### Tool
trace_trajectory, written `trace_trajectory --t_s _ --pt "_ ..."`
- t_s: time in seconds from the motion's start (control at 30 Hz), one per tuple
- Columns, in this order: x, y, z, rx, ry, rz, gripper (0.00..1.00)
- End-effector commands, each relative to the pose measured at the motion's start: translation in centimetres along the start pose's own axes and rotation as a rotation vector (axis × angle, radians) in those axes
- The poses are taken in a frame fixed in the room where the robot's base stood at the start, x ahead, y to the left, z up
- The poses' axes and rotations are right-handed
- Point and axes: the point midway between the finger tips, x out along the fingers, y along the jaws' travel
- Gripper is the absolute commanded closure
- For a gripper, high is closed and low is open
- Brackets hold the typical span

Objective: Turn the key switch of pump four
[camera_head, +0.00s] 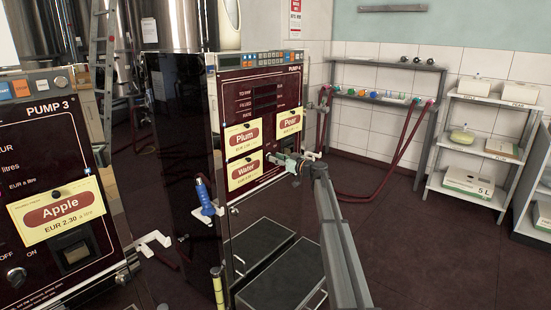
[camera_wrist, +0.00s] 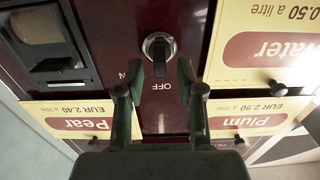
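Pump 4 (camera_head: 262,105) stands in the middle of the head view, with a dark red front. Its key switch (camera_wrist: 159,43) shows upside down in the wrist view, a round metal switch with a dark knob, beside the lettering OFF and ON. My gripper (camera_head: 274,158) is at the pump front beside the Water card in the head view and hides the switch there. In the wrist view my gripper (camera_wrist: 170,68) is open, its two fingertips apart. Contact cannot be told.
Plum (camera_head: 243,138), Pear (camera_head: 289,123) and Water (camera_head: 245,171) cards are on the pump front around my gripper. A blue-handled nozzle (camera_head: 204,195) hangs at the pump's left side. Pump 3 (camera_head: 50,200) stands at near left. Shelves (camera_head: 483,150) stand at right; floor between is clear.

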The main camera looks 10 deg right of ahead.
Motion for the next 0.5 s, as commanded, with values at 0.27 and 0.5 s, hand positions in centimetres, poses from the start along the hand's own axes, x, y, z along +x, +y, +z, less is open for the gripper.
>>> trace_trajectory --t_s 0.27,0.5 --pt "1.12 -0.02 0.02 0.0 0.0 0.0 0.62" --pt "1.09 -0.03 0.03 0.0 0.0 0.0 0.8"
